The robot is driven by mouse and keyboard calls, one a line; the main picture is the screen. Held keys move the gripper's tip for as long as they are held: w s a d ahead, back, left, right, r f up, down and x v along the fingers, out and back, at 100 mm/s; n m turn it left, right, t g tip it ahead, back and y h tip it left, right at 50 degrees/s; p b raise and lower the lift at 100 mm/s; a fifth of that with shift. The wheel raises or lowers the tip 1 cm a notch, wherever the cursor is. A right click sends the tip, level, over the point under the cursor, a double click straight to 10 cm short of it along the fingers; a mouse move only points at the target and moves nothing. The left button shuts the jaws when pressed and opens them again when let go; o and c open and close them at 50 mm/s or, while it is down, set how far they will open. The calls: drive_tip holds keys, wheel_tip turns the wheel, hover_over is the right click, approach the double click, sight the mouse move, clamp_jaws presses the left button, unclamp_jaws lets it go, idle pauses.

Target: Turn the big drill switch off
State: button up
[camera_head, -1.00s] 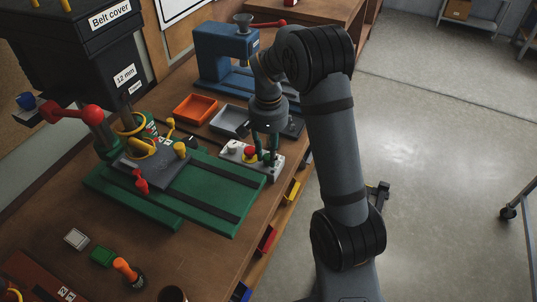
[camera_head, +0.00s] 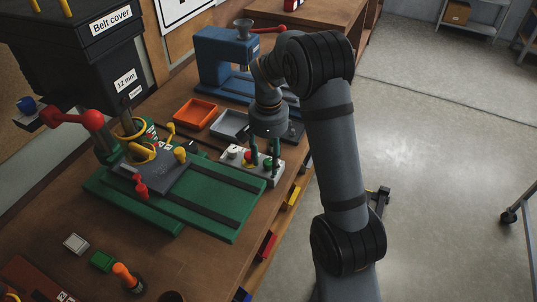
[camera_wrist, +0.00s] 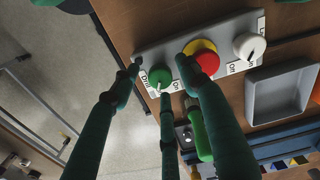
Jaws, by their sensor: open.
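The grey switch box (camera_wrist: 222,30) carries a green knob (camera_wrist: 160,75) with a white pointer, a red button on a yellow ring (camera_wrist: 205,60), and a white knob (camera_wrist: 249,46). A partly hidden label beside the green knob reads "Drill" and "On". I cannot tell the pointer's exact setting. My gripper (camera_wrist: 160,70) is open, with dark green fingers on either side of the green knob; contact is unclear. One finger lies between the knob and the red button. In the head view my gripper (camera_head: 265,165) points down over the switch box (camera_head: 274,176) at the bench edge.
The big drill (camera_head: 75,50), with a red-knobbed lever, stands at left over a green base (camera_head: 205,210). An orange tray (camera_head: 195,113), a grey tray (camera_head: 229,124) and a blue machine (camera_head: 222,60) stand behind the box. Open floor (camera_head: 430,150) lies right.

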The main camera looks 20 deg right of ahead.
sight(269, 162)
wheel_tip(269, 162, up, 12)
idle(0.5)
drive_tip(key=shift+f, duration=0.1)
wheel_tip(269, 162, down, 12)
drive_tip(key=shift+n, duration=0.3)
idle(0.5)
